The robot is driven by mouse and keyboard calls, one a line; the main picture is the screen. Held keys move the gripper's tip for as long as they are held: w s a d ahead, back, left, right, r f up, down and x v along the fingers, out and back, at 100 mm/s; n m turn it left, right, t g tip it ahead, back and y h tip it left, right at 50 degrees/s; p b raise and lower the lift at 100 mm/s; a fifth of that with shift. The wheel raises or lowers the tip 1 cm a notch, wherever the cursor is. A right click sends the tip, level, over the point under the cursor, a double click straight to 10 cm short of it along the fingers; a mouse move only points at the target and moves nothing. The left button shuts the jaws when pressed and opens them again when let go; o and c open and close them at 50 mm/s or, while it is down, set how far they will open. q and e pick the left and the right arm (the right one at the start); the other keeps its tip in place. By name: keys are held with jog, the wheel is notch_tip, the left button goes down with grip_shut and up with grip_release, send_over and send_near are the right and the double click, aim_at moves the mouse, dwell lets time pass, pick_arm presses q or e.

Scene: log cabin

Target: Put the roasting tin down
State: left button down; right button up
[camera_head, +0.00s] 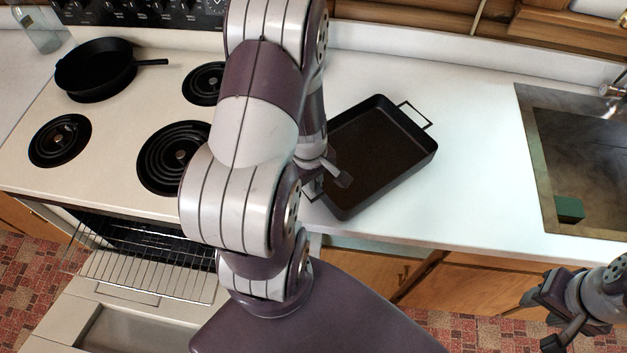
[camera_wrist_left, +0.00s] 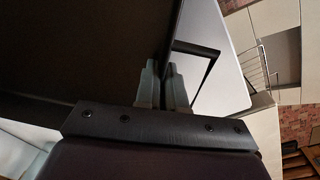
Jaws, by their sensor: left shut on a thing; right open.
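The roasting tin (camera_head: 385,150) is a dark rectangular pan with a wire handle at each end. It is at the white counter (camera_head: 470,130) between the stove and the sink, and I cannot tell whether its base touches the surface. My left gripper (camera_head: 335,178) is shut on the tin at its near left side, partly hidden by my arm. In the left wrist view the gripper (camera_wrist_left: 166,90) is closed beside the tin's dark wall (camera_wrist_left: 80,50), with a wire handle (camera_wrist_left: 200,62) close by. My right gripper (camera_head: 548,312) is open and empty at the lower right.
A black frying pan (camera_head: 95,68) stands on the stove (camera_head: 130,110) at the left. The oven is open with its wire rack (camera_head: 140,275) out. A sink (camera_head: 580,150) holding a green block (camera_head: 569,209) is at the right. The counter right of the tin is clear.

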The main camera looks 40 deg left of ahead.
pick_arm(q)
jog(key=shift+w+a+f, duration=0.15)
jog(key=shift+w+f, duration=0.05)
jog(key=shift+f, duration=0.25)
jog(key=c, duration=1.2)
grip_release()
jog(key=shift+s, duration=0.15)
jog(key=shift+c, duration=0.2)
notch_tip(320, 180, up, 12)
jog(key=p, duration=0.1)
jog(key=d+r+m, duration=0.2)
jog(key=d+m, duration=1)
jog(key=m, duration=0.3)
jog(key=shift+w+r+m+t, duration=0.15)
jog(key=shift+w+m+t, duration=0.15)
